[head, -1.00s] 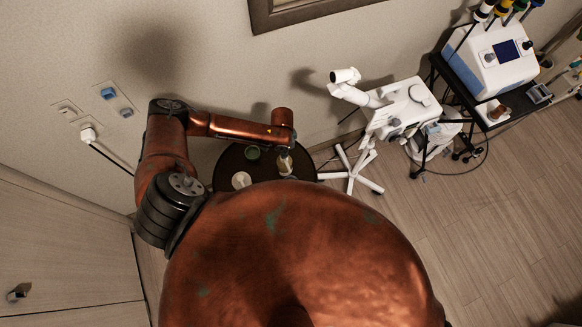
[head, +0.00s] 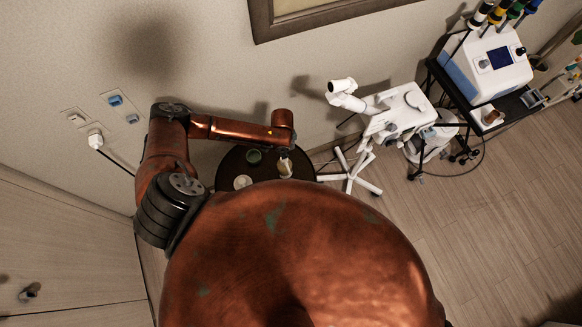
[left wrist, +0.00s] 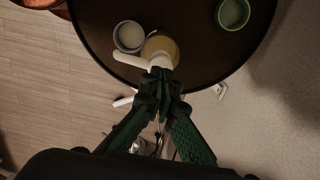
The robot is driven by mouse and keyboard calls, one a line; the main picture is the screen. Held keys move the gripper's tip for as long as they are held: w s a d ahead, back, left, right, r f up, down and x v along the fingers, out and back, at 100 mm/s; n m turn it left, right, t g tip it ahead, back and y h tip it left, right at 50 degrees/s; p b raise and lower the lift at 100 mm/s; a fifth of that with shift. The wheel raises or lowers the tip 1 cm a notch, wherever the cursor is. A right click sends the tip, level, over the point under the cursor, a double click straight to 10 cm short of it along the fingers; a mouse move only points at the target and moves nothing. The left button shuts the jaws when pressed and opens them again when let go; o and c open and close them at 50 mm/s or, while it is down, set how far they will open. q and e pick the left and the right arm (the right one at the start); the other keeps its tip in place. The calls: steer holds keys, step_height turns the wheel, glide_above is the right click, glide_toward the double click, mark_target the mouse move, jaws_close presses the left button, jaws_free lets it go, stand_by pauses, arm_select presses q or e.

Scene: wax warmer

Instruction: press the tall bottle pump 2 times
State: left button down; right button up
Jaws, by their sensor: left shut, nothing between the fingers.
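The tall pump bottle (head: 286,170) stands on a dark round table (head: 228,171) in the head view, under the end of my left arm. In the left wrist view the bottle's yellowish body (left wrist: 168,46) shows from above, with a white pump head and its nozzle (left wrist: 130,58) pointing left. My left gripper (left wrist: 160,80) has its dark green fingers together and empty, its tips at or just above the pump head. I cannot tell whether they touch it. In the head view the left gripper is small and mostly hidden by the arm. My right gripper is not in view.
A green jar (head: 254,156) and a pale open jar (head: 243,182) stand on the same table. The pale jar (left wrist: 129,36) is close beside the bottle. A white lamp stand (head: 398,110) and a machine cart (head: 490,65) stand to the right. The wall is behind.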

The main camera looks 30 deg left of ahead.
arm_select(q)
steer(key=shift+f, duration=0.15)
stand_by(0.5)
steer(key=shift+f+b, duration=0.8)
steer(key=shift+f, duration=0.8)
steer(key=shift+r, duration=0.1)
steer(key=shift+r+p, duration=1.65)
steer(key=shift+p, duration=0.45)
step_height(320, 180, up, 4)
steer(key=p, duration=0.4)
steer(key=shift+r+p, duration=0.15)
steer(key=shift+p, duration=0.15)
steer(key=shift+r, duration=0.85)
